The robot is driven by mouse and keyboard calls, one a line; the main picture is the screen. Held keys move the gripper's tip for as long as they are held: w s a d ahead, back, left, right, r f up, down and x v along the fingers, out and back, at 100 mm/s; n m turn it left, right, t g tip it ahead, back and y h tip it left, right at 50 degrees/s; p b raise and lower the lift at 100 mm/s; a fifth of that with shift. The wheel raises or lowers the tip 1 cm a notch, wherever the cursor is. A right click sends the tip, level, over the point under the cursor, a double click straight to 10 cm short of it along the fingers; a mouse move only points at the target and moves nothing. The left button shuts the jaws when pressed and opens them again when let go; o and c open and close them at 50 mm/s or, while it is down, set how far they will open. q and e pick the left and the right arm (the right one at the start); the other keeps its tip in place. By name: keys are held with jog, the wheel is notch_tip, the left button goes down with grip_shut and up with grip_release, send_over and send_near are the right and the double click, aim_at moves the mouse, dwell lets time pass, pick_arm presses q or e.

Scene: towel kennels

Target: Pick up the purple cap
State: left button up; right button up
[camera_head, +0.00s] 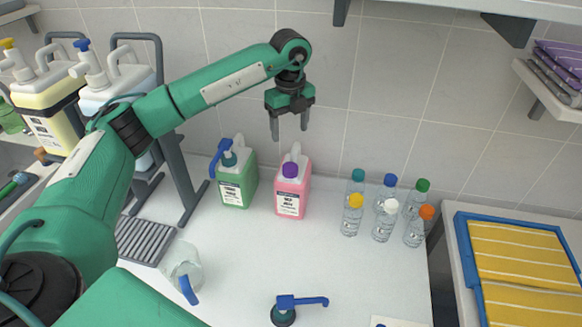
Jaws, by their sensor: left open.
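The purple cap (290,170) sits on top of a jug of pink liquid (292,195) near the back wall, in the middle of the head view. The jug stands upright with a white label on its front. My left gripper (289,130) points downward in the air above the jug. Its two fingers are apart with nothing between them. A gap shows between the fingertips and the cap. My right gripper is not in the view.
A green jug with a blue pump (236,180) stands just left of the pink one. Several small bottles (383,215) stand to the right. A loose blue pump (285,313) and a clear jug (183,267) are in front. The white counter (300,258) between them is clear.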

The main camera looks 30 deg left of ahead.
pick_arm(q)
jog(key=p, duration=0.1)
send_over(290, 167)
jog(key=f, duration=0.6)
jog(key=shift+w+a+f, duration=0.15)
jog(key=shift+w+f, duration=0.05)
jog(key=shift+w, duration=0.15)
jog(key=f+p, duration=0.1)
jog(key=f, duration=0.2)
jog(key=f+p, duration=0.1)
jog(key=shift+s+f+p, duration=0.35)
jog(key=shift+f, duration=0.35)
jog(key=shift+d, duration=0.2)
jog(key=c, duration=1.1)
